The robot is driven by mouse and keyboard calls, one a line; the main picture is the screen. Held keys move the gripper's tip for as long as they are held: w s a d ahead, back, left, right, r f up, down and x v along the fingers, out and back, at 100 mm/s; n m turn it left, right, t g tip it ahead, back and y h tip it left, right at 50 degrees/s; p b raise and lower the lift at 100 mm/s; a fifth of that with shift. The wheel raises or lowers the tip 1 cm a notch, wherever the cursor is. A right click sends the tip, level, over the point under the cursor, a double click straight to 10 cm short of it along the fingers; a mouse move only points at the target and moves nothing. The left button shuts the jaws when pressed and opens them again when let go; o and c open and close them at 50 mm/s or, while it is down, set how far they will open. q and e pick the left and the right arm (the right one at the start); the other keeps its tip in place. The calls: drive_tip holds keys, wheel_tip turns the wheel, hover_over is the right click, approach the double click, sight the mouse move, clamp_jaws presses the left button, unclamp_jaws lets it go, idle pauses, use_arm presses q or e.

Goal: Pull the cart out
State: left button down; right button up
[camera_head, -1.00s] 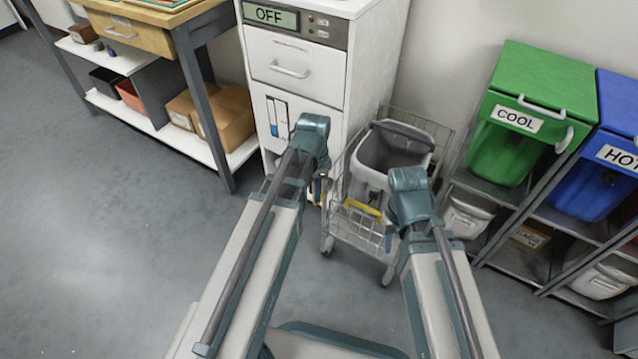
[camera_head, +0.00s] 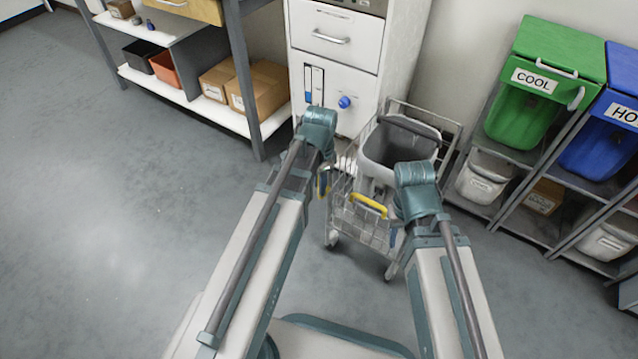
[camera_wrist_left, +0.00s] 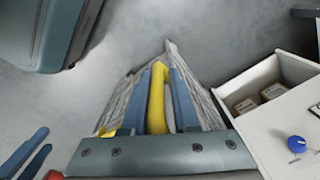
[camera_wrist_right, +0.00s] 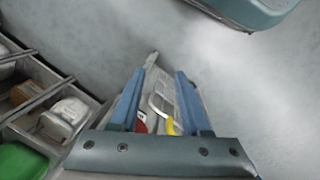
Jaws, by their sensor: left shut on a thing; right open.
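The cart (camera_head: 345,222) is a wire cart on casters beside the white cabinet, with a grey bin (camera_head: 375,160) in it and a yellow handle (camera_head: 368,205) across its near side. My left gripper (camera_head: 324,183) is at the cart's left side. In the left wrist view its fingers (camera_wrist_left: 158,98) are shut on a yellow bar (camera_wrist_left: 158,80), with wire mesh on both sides. My right gripper (camera_head: 396,238) is at the cart's near right side, partly hidden by its arm. In the right wrist view its fingers (camera_wrist_right: 160,105) are open, with small yellow and red parts beyond them.
The white cabinet (camera_head: 335,75) with a blue knob (camera_head: 345,102) stands behind and left of the cart. A rack with the green COOL bin (camera_head: 520,115) and a blue bin (camera_head: 598,150) is on the right. Shelves (camera_head: 200,108) stand left. The floor at left is clear.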

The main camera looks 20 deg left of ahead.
use_arm(q)
drive_tip(key=shift+s+d, duration=0.1)
drive_tip(key=shift+d, duration=0.2)
drive_tip(key=c, duration=0.8)
unclamp_jaws()
drive_tip(key=shift+a+r+p, duration=0.1)
drive_tip(key=shift+r+p, duration=0.7)
wheel_tip(320, 180, up, 12)
drive_tip(key=p, duration=1.2)
drive_tip(key=shift+r, duration=0.15)
